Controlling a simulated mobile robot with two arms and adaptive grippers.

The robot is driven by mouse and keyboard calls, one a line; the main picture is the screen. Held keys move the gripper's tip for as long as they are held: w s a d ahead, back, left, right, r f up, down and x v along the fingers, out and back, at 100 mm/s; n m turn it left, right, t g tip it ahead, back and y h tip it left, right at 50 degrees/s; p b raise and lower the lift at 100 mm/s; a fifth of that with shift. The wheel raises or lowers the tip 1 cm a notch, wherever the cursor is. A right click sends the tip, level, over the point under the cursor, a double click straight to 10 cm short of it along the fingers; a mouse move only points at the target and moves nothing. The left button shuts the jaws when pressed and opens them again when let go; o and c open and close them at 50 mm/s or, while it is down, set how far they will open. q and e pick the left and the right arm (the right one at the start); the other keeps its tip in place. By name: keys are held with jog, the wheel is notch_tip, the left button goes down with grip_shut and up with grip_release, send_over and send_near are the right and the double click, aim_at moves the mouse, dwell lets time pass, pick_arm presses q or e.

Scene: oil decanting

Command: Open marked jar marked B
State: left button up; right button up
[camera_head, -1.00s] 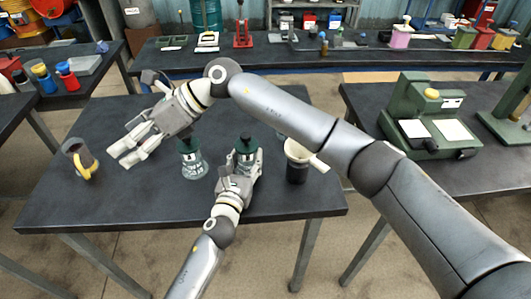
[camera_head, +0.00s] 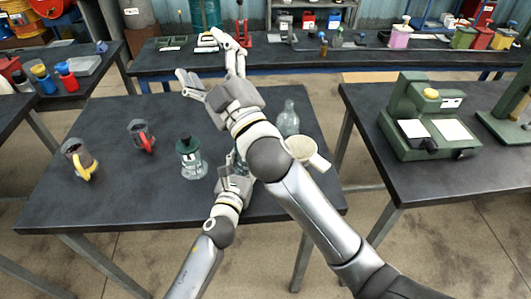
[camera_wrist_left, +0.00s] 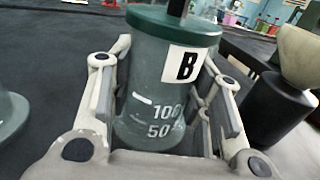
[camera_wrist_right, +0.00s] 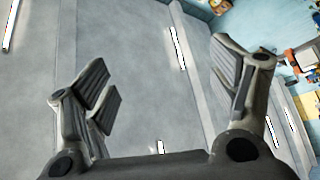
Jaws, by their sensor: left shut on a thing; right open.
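The jar marked B (camera_wrist_left: 160,95) is greenish, with a dark green lid, a white label and volume marks. It stands upright between the fingers of my left gripper (camera_wrist_left: 163,105), which is shut on its body. In the head view my left gripper (camera_head: 238,178) is at the table's front, and my right arm hides most of that jar.
A second green-lidded jar (camera_head: 193,163) stands left of jar B. A clear bottle (camera_head: 288,118) and a white funnel (camera_head: 305,150) are right. The table's (camera_head: 110,190) front left is clear.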

pick_arm(q)
jog(key=shift+f, duration=0.1)
pick_arm(e)
jog(key=s+d+f+m+g+h, duration=0.35)
jog(key=d+f+m, duration=0.2)
jog(key=f, duration=0.35)
jog(key=s+d+f+m+g+h, duration=0.35)
jog(key=d+f+m, duration=0.2)
jog(key=f, duration=0.45)
jog(key=shift+y, duration=0.4)
jog(key=x, duration=1.2)
jog(key=shift+s+a+r, duration=0.1)
jog(key=shift+s+a, duration=0.05)
jog(key=shift+a, duration=0.25)
jog(key=c, duration=1.2)
jog(key=shift+c, duration=0.2)
jog(key=shift+r, duration=0.2)
jog(key=shift+r, duration=1)
